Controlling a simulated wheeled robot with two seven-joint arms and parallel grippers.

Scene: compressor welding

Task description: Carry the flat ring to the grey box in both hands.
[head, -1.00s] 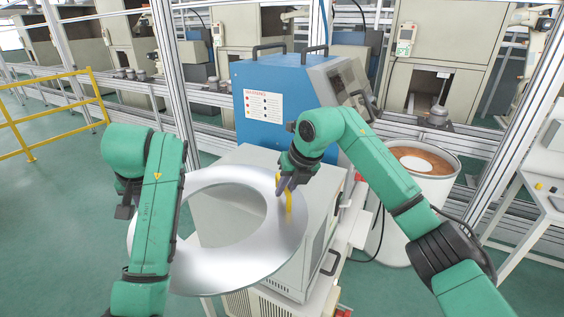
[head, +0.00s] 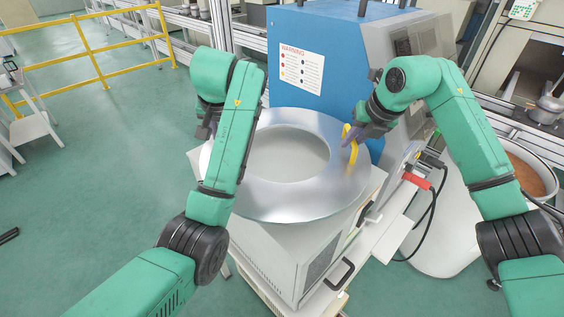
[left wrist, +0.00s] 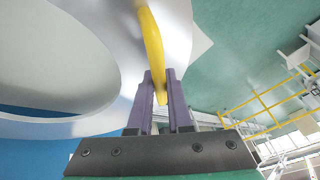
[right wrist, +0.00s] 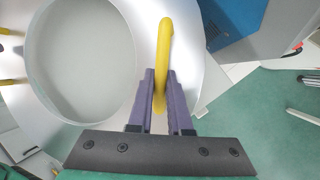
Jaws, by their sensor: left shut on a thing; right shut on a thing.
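The flat ring (head: 290,203) is a shiny silver disc with a wide round hole and yellow handles. It lies about level over the top of the grey box (head: 268,247) in the head view; I cannot tell whether they touch. My right gripper (head: 352,140) is shut on the yellow handle at the ring's right side, as the right wrist view (right wrist: 160,88) also shows. My left gripper (left wrist: 160,88) is shut on the opposite yellow handle in the left wrist view. In the head view my left forearm hides most of that grip.
A blue machine (head: 310,75) with a warning label stands just behind the ring. A red-handled tool (head: 416,181) and cables are at the box's right. A pale drum (head: 440,240) stands right. A yellow railing (head: 100,60) is back left; the left floor is mostly clear.

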